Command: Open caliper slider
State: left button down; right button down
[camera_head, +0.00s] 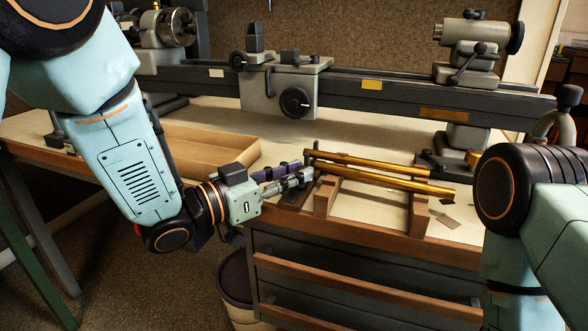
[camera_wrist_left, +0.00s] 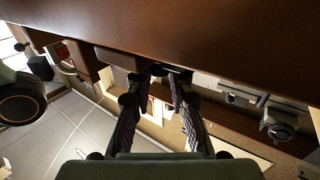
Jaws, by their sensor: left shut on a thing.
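My left gripper (camera_head: 308,174) reaches in from the left, low over the front edge of the bench. In the left wrist view its two ridged fingers (camera_wrist_left: 157,92) reach up to a small dark piece (camera_wrist_left: 158,70) at their tips, and it is shut on this. The piece seems to be part of the caliper, its slider, but most of it is hidden by the fingers and I cannot make out its jaws or scale. My right arm fills the right side of the head view, and its gripper is not seen.
Two brass tubes (camera_head: 385,178) lie on wooden supports (camera_head: 326,194) just right of my left gripper. A shallow cardboard tray (camera_head: 206,146) lies behind my left arm. A lathe (camera_head: 290,88) runs along the back. A bin (camera_head: 236,285) stands below the bench (camera_head: 420,247).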

pick_arm(q)
jog(key=c, duration=1.2)
grip_release()
jog(key=shift+a, duration=0.1)
jog(key=v, duration=1.1)
jog(key=shift+s+a, duration=0.25)
jog(key=shift+s, duration=0.1)
